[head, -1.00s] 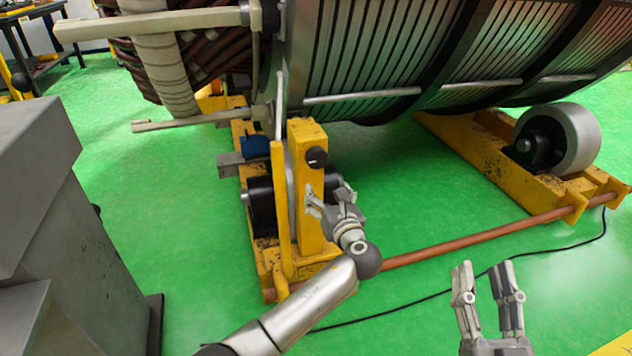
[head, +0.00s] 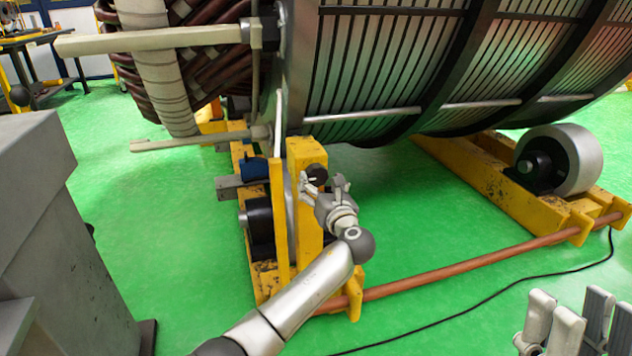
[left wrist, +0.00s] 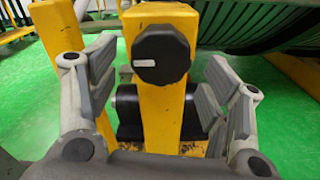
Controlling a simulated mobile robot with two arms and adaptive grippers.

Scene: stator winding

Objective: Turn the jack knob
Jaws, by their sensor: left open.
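The jack knob (head: 316,173) is a black, lobed knob on the upper part of a yellow post (head: 306,225). It also shows large in the left wrist view (left wrist: 160,53), with a small white mark on its left side. My left gripper (head: 322,184) is open in front of the knob and partly covers it in the head view. In the left wrist view its fingers (left wrist: 160,78) stand apart on either side of the post. The knob is between them, slightly higher, and I see no contact. My right gripper (head: 570,310) is open and empty at the lower right.
The large ribbed stator (head: 390,65) rests above the yellow roller frame. A grey roller (head: 572,150) is at the right. A copper-coloured bar (head: 450,265) and a black cable (head: 480,302) run low across the green floor. A grey cabinet (head: 60,230) stands at the left.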

